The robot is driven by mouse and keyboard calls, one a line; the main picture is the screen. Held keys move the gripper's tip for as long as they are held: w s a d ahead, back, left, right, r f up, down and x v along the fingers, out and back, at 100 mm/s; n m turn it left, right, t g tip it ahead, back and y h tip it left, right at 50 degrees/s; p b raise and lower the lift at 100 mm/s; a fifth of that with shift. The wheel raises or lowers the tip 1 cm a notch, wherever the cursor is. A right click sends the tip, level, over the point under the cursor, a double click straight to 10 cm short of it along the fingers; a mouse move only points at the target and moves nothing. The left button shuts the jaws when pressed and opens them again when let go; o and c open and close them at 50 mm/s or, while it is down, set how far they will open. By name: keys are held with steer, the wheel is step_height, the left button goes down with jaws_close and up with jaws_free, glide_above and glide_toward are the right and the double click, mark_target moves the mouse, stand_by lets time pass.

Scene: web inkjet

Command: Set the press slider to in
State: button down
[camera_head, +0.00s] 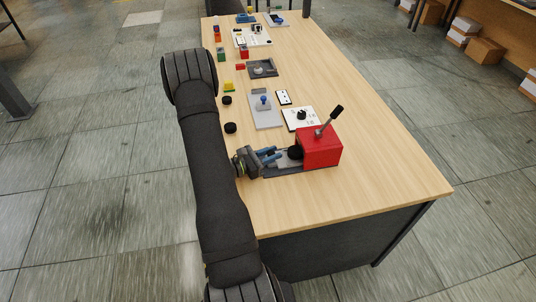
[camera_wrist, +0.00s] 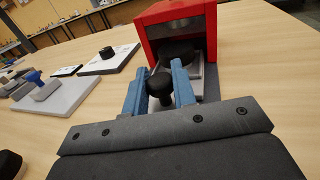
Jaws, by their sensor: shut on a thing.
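The red press (camera_head: 322,150) stands near the right end of the table on a dark base; a lever with a black grip (camera_head: 337,110) rises from its top. It also shows in the wrist view (camera_wrist: 176,12), its open front facing my gripper. The light grey slider (camera_wrist: 194,70) lies in the opening, carrying a black round piece (camera_wrist: 178,50) at the mouth of the housing. A black knob (camera_wrist: 159,86) stands at the slider's near end. My gripper (camera_wrist: 156,88) is shut on this knob, with a blue finger on each side. In the head view my gripper (camera_head: 272,155) is low, left of the press.
A white panel with a black dial (camera_head: 301,116), a small white switch plate (camera_head: 283,97) and a grey plate with a blue knob (camera_head: 264,103) lie beyond the press. Black pucks (camera_head: 230,128) and coloured blocks stand along the left edge. The table right of the press is clear.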

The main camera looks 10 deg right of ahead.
steer(key=c, duration=1.2)
jaws_free()
steer(key=shift+c, duration=0.2)
steer(key=v, duration=1.7)
steer(key=shift+s+a, duration=0.15)
steer(key=shift+a, duration=0.1)
steer(key=shift+o, duration=0.3)
